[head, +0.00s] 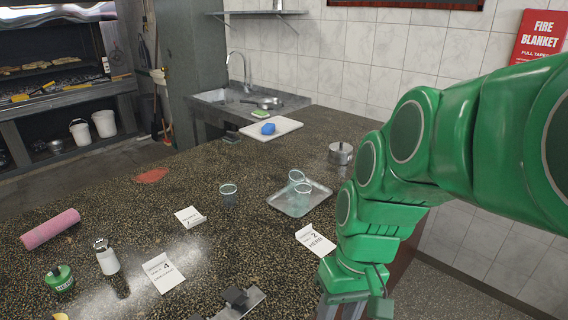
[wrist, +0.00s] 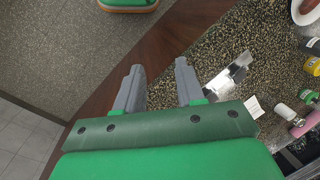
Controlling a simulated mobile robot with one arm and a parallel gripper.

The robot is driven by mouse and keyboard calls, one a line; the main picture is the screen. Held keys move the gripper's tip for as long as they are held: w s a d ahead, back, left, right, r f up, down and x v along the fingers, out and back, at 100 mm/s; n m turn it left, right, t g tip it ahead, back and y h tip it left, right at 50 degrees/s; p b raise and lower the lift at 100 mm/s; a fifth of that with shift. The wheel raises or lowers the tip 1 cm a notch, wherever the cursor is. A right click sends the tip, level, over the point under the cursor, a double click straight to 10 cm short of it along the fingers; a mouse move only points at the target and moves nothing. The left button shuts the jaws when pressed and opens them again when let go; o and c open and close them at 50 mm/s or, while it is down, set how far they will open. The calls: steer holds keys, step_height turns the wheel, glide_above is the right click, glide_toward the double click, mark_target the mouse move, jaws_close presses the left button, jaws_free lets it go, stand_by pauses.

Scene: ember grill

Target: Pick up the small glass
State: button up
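Several clear glasses show in the head view. One glass (head: 229,195) stands alone on the dark speckled counter. Two more, an upper-left glass (head: 295,176) and a lower-right glass (head: 300,199), are on a metal tray (head: 276,203) and overlap in the picture; I cannot tell for certain which is smallest. My gripper (head: 343,307) is at the bottom of the head view, right of and nearer than the tray. In the wrist view my gripper (wrist: 158,68) is open and empty, its fingers apart over the counter's wooden edge. No glass shows in the wrist view.
A white card (head: 315,240) lies between the tray and my arm. Other cards, a shaker (head: 106,257), a green tin (head: 60,279), a pink roll (head: 50,228) and a metal item (head: 240,302) lie left. A pot (head: 340,153) stands behind. Counter between lone glass and tray is clear.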

steer(key=w+a+r+n+t+y, duration=0.1)
steer(key=w+a+n+y, duration=0.15)
steer(key=w, duration=0.85)
steer(key=w+a+r+n+y, duration=0.1)
steer(key=w+a+n+y, duration=0.15)
steer(key=w, duration=0.85)
steer(key=w+a+r+n+t+y, duration=0.1)
steer(key=w+a+r+n+y, duration=0.15)
steer(key=w, duration=0.85)
steer(key=n+t+y, duration=0.2)
steer(key=t, duration=0.4)
glide_toward(297, 171)
steer(key=shift+x, duration=3.5)
jaws_close()
